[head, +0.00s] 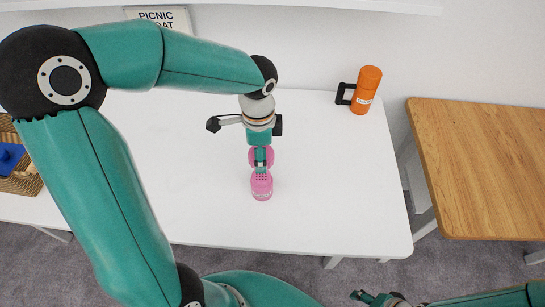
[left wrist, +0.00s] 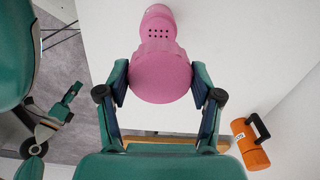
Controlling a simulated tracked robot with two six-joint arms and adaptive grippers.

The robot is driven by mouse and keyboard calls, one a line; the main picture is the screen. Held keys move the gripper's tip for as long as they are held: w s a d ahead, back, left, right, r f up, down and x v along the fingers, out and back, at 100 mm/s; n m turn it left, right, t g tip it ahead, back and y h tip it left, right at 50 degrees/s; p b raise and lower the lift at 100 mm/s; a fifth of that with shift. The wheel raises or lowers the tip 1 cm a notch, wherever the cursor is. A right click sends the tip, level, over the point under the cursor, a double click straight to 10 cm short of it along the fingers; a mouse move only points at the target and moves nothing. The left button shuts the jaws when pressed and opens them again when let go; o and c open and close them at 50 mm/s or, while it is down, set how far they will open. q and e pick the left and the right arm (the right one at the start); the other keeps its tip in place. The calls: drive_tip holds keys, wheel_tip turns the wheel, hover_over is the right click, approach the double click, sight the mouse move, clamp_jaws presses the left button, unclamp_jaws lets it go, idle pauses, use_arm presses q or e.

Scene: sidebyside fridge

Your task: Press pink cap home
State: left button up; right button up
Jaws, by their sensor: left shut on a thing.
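A pink cap (left wrist: 160,78), round with a ridged edge, is between the fingers of my left gripper (left wrist: 160,95). The gripper is shut on it. In the head view the cap (head: 268,152) is partly hidden by the gripper (head: 262,160). A pink container (left wrist: 158,20) with small holes in its top stands upright on the table; it also shows in the head view (head: 261,190). The cap is just behind and above its top, off-centre; I cannot tell whether they touch. My right gripper (head: 375,298) is open and empty at the bottom edge of the head view.
The white table (head: 330,190) is clear around the container. An orange bottle (head: 366,92) with a black handle stands at the back right. A wicker basket (head: 22,182) with a blue thing is at the far left. A wooden table (head: 480,160) is at the right.

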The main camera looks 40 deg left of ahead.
sight(261, 175)
use_arm(q)
drive_tip(key=shift+s+a, duration=0.1)
idle(0.3)
drive_tip(key=shift+s+f+b, duration=0.1)
drive_tip(key=shift+f+b, duration=2.35)
drive_tip(key=shift+f, duration=0.45)
drive_tip(key=shift+f, duration=1.6)
drive_tip(key=o, duration=1.1)
drive_tip(key=shift+c, duration=0.2)
wheel_tip(261, 175, up, 12)
drive_tip(key=shift+f, duration=0.1)
